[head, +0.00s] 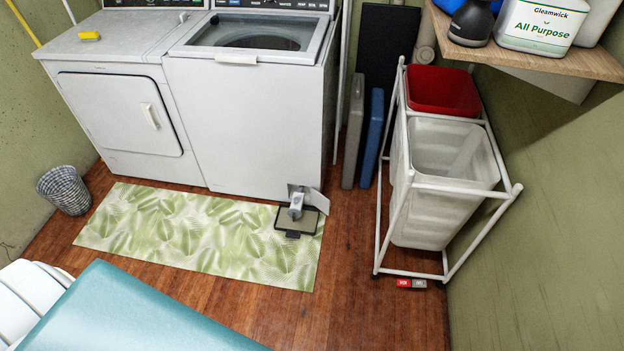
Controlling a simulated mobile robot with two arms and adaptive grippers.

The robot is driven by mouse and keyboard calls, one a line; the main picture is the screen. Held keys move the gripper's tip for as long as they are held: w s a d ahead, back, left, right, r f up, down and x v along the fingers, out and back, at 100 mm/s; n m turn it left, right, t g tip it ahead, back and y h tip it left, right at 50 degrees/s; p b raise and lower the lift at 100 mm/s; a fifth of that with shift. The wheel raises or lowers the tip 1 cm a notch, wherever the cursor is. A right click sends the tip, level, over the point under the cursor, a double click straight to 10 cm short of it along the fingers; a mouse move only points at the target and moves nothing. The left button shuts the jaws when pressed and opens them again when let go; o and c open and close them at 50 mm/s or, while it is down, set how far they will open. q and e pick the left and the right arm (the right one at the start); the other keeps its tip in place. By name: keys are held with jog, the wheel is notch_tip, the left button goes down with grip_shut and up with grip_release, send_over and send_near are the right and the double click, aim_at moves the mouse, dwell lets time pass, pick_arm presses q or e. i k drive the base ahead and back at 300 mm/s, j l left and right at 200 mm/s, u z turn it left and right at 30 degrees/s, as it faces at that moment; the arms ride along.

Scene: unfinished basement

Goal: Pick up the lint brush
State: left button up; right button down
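I cannot make out a lint brush for certain. Neither of my grippers is in view.
Two white machines (125,120) stand along the back wall. A white-framed hamper (450,185) stands right, below a wooden shelf (530,52) with bottles. A wicker basket (65,190) is left. A teal surface (140,310) fills the near left. Wooden floor (345,310) is mostly clear.

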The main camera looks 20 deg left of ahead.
aim_at(87, 36)
jog(key=u, duration=1.95)
